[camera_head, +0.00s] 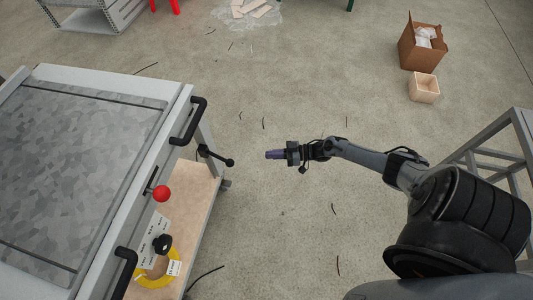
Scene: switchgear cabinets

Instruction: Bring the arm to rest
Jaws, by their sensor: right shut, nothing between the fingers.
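My right arm comes in from the lower right and reaches left over the open floor. Its gripper (275,154) is shut with nothing between the fingers, and it points left. It is clear of everything, with a gap between it and the black lever (217,156) on the cabinet side. My left gripper is not in this view.
A grey cart-like cabinet (184,98) with black handles (189,121), a red knob (162,193) and a black knob (162,243) fills the left. A cardboard box (408,54) and a wooden box (424,89) stand upper right. A grey frame (490,133) stands right. The middle floor is mostly free.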

